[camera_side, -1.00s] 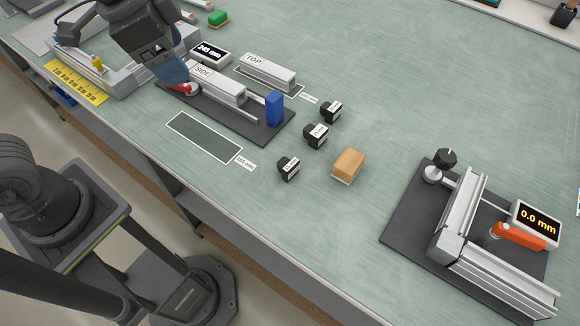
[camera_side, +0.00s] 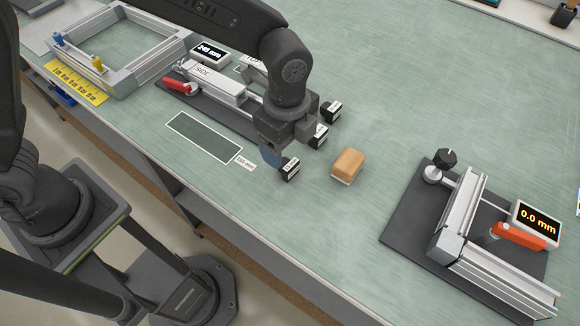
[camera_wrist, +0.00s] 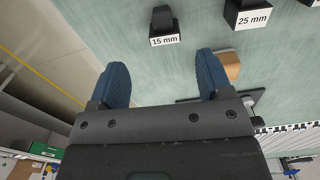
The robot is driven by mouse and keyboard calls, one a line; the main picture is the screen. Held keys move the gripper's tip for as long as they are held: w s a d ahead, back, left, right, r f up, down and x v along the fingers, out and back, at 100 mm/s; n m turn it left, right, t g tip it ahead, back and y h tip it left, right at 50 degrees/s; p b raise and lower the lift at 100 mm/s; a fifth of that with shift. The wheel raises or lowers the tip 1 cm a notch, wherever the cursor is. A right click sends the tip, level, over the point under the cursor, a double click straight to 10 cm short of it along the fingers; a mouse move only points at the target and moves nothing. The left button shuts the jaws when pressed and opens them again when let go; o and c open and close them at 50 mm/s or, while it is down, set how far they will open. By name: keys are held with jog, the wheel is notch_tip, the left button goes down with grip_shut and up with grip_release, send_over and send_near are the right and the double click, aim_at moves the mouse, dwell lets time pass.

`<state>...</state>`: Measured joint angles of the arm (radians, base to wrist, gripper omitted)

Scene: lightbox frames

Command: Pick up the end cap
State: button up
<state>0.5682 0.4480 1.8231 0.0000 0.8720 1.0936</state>
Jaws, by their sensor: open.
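Three small black blocks with white size labels stand in a row on the bench, looking like end caps. The nearest (camera_side: 290,167), marked 15 mm, also shows in the wrist view (camera_wrist: 163,24). The middle one (camera_side: 318,136) is marked 25 mm in the wrist view (camera_wrist: 247,14). The third (camera_side: 331,111) is farthest back, only its edge showing in the wrist view. My gripper (camera_side: 278,162) is low beside the 15 mm block. In the wrist view its blue fingers (camera_wrist: 162,70) are spread and empty, with the 15 mm block ahead of the gap. Contact cannot be told in the side view.
A tan-topped block (camera_side: 347,165) stands to the right of the caps. A dark fixture (camera_side: 410,215) with rails and a 0.0 mm display is at right. A rail holder with a red lever (camera_side: 178,85) and an aluminium frame (camera_side: 120,80) are at left. The bench's front edge is near.

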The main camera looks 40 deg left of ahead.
aim_at(289, 163)
jog(key=shift+w+f, duration=0.15)
jog(key=shift+f, duration=1.85)
jog(key=shift+w+f, duration=0.15)
jog(key=shift+f, duration=1.8)
jog(key=c, duration=1)
